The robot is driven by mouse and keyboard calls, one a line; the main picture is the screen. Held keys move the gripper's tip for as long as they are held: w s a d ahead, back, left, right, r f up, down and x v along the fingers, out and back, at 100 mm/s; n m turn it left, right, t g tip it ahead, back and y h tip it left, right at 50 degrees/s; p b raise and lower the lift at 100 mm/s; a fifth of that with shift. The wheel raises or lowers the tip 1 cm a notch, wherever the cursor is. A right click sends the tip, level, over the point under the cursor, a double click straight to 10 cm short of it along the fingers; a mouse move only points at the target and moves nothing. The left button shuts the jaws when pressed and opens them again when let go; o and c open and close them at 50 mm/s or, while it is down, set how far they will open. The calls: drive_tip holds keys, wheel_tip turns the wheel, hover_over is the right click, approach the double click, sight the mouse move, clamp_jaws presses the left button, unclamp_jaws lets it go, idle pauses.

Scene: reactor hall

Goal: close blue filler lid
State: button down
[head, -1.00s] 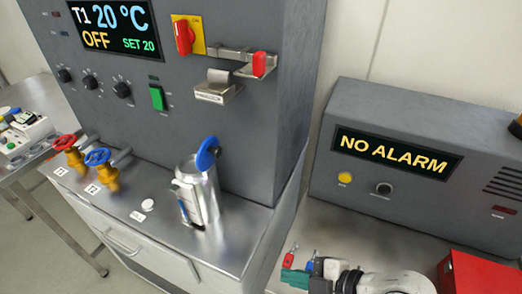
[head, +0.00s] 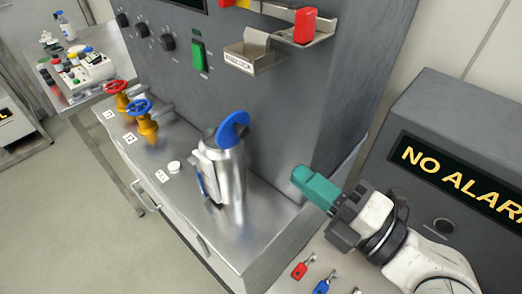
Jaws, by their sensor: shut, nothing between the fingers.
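The blue filler lid (head: 233,129) is a round disc that stands up on edge, open, at the top of a silver cylindrical vessel (head: 232,182). The vessel stands upright on the steel ledge, with a white and blue gauge on its side. My gripper (head: 300,176) has teal fingers that are shut and empty. It is to the right of the vessel and lower in the picture than the lid, clearly apart from both.
A red-wheel valve (head: 117,88) and a blue-wheel valve (head: 138,107) stand left of the vessel. A metal bracket (head: 250,52) and a red lever (head: 305,25) stick out above. Red (head: 302,266) and blue (head: 322,286) key tags lie below my gripper.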

sight(245, 135)
drive_tip(key=x, duration=0.9)
drive_tip(key=shift+a+r+p, duration=0.1)
drive_tip(key=shift+r+p, duration=0.05)
drive_tip(key=shift+p, duration=0.2)
drive_tip(key=shift+w+a, duration=0.35)
drive_tip(key=shift+a, duration=0.1)
